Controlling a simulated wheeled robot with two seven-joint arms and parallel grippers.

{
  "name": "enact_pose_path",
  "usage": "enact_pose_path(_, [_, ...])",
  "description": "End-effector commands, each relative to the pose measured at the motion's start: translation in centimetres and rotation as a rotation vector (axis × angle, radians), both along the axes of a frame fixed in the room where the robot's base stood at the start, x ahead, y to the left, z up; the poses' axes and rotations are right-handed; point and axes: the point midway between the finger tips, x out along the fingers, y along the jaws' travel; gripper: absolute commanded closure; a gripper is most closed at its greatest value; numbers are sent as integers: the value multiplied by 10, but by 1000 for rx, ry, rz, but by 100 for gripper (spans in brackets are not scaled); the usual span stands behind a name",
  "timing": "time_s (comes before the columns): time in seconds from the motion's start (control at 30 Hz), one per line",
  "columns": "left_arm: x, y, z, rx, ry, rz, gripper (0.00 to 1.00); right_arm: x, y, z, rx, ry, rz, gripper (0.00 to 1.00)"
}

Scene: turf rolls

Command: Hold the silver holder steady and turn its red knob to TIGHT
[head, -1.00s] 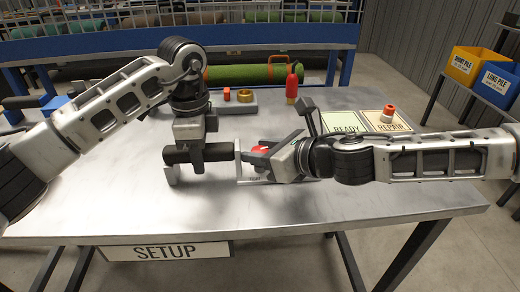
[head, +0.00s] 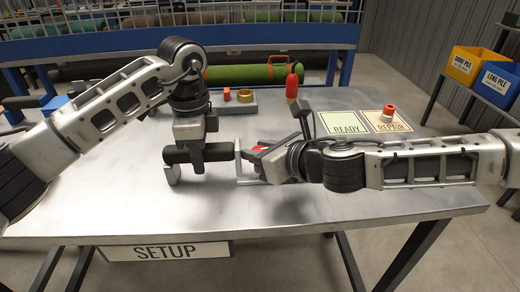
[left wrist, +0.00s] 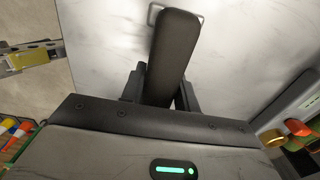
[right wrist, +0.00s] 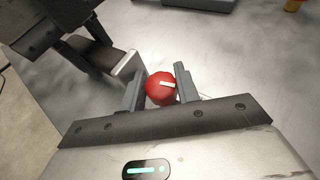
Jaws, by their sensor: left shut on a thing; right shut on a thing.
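The silver holder shows in the head view as thin silver end brackets (head: 171,177) with a black bar (head: 176,155) between them, above the metal table. My left gripper (head: 190,158) is shut on the black bar; the bar (left wrist: 172,60) also shows between its fingers in the left wrist view. The red knob (right wrist: 160,88) sits at the holder's right end, beside a silver end plate (right wrist: 127,64). My right gripper (right wrist: 160,77) is shut on the knob, a finger on each side. The knob's white mark points right in the right wrist view. No TIGHT lettering is legible.
A grey tray with a red ring (head: 227,97) and a gold ring (head: 245,96) stands behind. A red bottle (head: 291,88) is beside it. The READY mat (head: 344,124) and REPAIR mat (head: 388,126) lie right. The table's front is clear.

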Motion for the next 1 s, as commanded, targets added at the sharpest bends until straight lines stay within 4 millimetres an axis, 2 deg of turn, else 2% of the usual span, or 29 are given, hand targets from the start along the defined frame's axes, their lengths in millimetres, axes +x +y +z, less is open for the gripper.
enact_pose_path(1.0, [0, -1, 0, 0, 1, -2, 100, 0, 2, 0, 5, 1, -885, 91])
